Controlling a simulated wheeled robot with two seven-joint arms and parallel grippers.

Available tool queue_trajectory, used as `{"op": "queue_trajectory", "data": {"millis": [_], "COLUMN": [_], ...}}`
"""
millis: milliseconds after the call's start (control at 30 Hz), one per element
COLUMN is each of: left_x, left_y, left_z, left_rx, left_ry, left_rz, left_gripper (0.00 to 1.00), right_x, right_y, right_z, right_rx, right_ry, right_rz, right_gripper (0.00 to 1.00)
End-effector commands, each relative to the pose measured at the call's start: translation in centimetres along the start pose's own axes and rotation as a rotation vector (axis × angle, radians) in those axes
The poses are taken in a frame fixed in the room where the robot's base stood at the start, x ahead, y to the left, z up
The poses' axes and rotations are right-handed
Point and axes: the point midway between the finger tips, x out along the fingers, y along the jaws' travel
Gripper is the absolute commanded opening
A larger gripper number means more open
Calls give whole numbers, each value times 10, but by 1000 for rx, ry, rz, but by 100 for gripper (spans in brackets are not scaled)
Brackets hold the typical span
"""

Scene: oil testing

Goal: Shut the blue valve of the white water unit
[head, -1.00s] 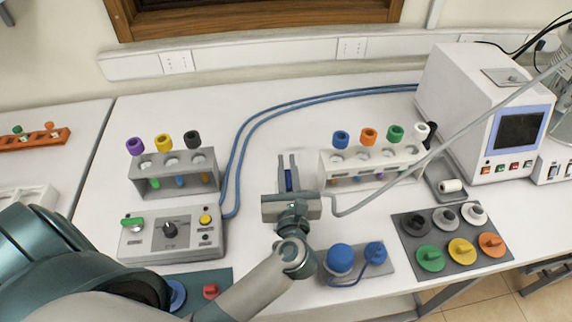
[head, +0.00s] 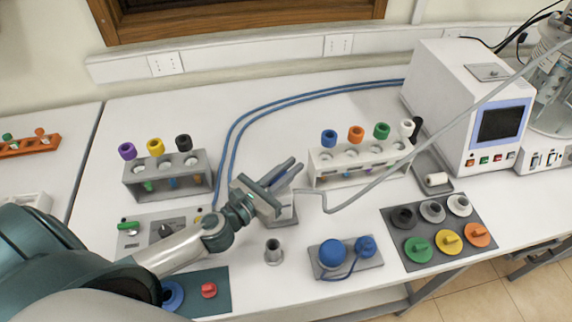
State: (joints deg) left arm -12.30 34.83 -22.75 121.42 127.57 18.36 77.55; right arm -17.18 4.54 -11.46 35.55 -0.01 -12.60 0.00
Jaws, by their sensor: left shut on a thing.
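My left gripper (head: 290,170) is over a small pale unit (head: 283,219) at the middle of the table. A grey hose joins this unit from the right. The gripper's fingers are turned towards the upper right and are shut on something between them. The fingers and wrist hide most of the unit's top, so the blue valve does not show clearly now. A blue part showed between the fingers a second ago, and I take it to be the valve. I cannot tell how far the valve is turned. My right gripper is not in view.
A grey socket (head: 273,252) and a plate with blue caps (head: 349,270) stand in front. Racks with coloured caps stand left (head: 167,190) and right (head: 330,180). A control box (head: 134,241) is partly behind my arm. A white machine (head: 440,80) stands right.

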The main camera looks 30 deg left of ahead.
Motion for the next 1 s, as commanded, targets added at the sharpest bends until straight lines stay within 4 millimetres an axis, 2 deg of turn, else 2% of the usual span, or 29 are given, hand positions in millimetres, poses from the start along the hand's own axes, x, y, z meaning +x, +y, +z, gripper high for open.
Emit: {"op": "queue_trajectory", "data": {"millis": [167, 500, 733, 1000], "left_x": [0, -3, -6, -7], "left_y": [-4, -16, -20, -23], "left_z": [-3, -4, -3, 0], "left_rx": [8, 5, 3, 1], "left_ry": [0, -2, -2, -2], "left_rz": [-169, -464, -590, -645], "left_gripper": [0, 0, 0, 0], "right_x": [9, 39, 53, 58], "right_y": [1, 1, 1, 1], "right_z": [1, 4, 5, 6], "right_rx": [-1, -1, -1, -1], "right_ry": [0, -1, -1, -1], "right_rz": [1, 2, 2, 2], "right_gripper": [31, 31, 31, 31]}}
